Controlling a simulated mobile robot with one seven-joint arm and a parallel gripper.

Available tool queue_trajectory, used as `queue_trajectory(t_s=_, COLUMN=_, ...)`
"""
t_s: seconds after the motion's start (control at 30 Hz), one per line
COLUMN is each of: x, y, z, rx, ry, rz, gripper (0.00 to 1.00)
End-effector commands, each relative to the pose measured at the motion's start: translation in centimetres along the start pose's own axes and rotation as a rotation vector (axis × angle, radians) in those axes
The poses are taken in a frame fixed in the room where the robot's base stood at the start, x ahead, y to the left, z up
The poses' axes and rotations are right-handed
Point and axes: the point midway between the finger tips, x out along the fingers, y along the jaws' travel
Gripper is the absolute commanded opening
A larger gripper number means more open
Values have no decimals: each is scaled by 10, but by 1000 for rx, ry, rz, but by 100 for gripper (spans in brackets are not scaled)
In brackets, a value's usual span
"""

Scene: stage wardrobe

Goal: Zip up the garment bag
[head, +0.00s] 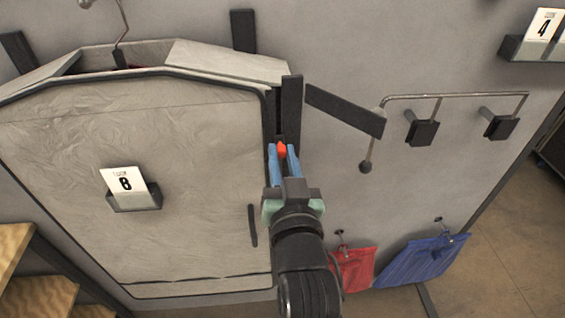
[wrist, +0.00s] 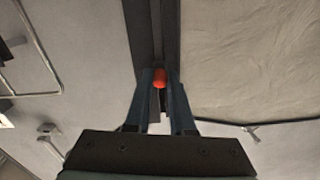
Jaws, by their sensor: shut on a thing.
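The pale grey garment bag (head: 190,125) hangs at the left of the head view, with a dark trim along its edge. Its wrinkled surface also shows at the right of the wrist view (wrist: 255,55). My gripper (head: 282,152) is at the bag's right edge, by a dark vertical strip (head: 291,105). Its blue fingers are shut on a small red-orange zip pull (head: 281,149), which shows between the fingertips in the wrist view (wrist: 159,78). The zip's teeth cannot be made out.
A card marked 8 (head: 125,181) sits in a holder on the bag's front. A metal rail with dark blocks (head: 421,132) and a dark slanted plate (head: 344,111) are right of my gripper. Red (head: 352,268) and blue (head: 422,260) pouches hang below. Wooden steps (head: 40,290) stand lower left.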

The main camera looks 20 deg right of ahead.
Motion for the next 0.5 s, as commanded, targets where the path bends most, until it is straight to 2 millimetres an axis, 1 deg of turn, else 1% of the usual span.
queue_trajectory(t_s=0.03, x=0, y=-3, z=-19, rx=0, ry=7, rz=-1, gripper=0)
queue_trajectory(t_s=0.13, x=0, y=-5, z=-30, rx=0, ry=6, rz=-1, gripper=0)
queue_trajectory(t_s=0.3, x=0, y=-7, z=-41, rx=0, ry=5, rz=-1, gripper=0)
queue_trajectory(t_s=0.5, x=0, y=-7, z=-44, rx=0, ry=6, rz=-1, gripper=0)
